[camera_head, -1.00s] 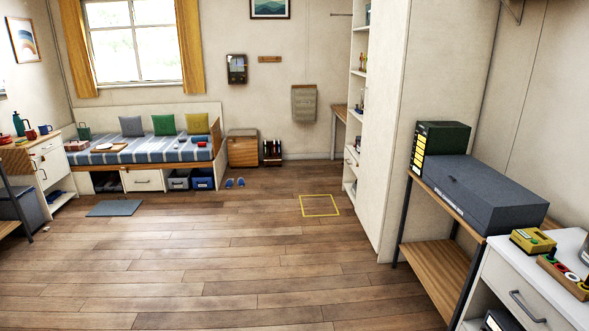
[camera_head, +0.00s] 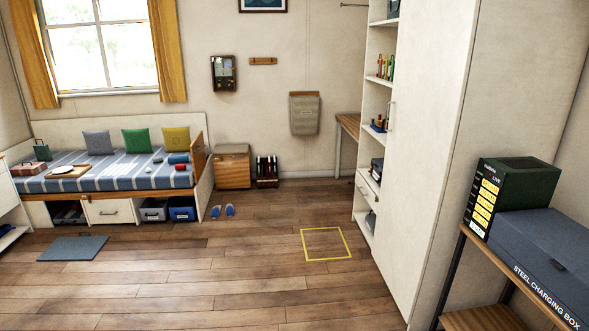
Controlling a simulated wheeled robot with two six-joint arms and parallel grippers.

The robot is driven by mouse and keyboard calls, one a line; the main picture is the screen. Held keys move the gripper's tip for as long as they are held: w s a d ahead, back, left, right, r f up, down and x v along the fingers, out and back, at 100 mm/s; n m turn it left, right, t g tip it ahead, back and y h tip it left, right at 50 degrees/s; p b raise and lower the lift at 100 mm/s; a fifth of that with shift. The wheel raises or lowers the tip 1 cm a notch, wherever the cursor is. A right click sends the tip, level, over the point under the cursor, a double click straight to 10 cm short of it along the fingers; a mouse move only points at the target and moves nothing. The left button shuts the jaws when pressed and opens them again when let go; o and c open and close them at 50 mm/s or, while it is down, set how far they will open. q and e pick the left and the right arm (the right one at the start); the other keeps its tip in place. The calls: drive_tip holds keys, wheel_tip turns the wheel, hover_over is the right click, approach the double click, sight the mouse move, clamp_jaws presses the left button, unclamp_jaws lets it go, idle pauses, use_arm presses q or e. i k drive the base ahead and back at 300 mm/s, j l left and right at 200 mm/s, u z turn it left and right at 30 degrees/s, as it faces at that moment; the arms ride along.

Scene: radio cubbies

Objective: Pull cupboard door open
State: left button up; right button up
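A drawer (camera_head: 367,191) with a small handle is lower in the front. I cannot tell from here whether the cupboard door is shut or open. Neither of my grippers shows in the head view.
A yellow square outline (camera_head: 327,244) marks the floor before the cupboard. A bench bed (camera_head: 105,172) is at left, a grey mat (camera_head: 73,248) in front. A rack with a steel charging box (camera_head: 540,262) and a green-black box (camera_head: 512,193) stands at right. The middle floor is clear.

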sight(436, 39)
drive_tip(key=i+j+z, duration=0.1)
drive_tip(key=i+z, duration=0.15)
drive_tip(key=i, duration=0.25)
drive_tip(key=i+j+z, duration=0.25)
drive_tip(key=i, duration=0.25)
drive_tip(key=i+j+z, duration=0.15)
drive_tip(key=i+z, duration=0.15)
drive_tip(key=i, duration=0.15)
drive_tip(key=i+j+z, duration=0.25)
drive_tip(key=i+j, duration=0.15)
drive_tip(key=i, duration=0.05)
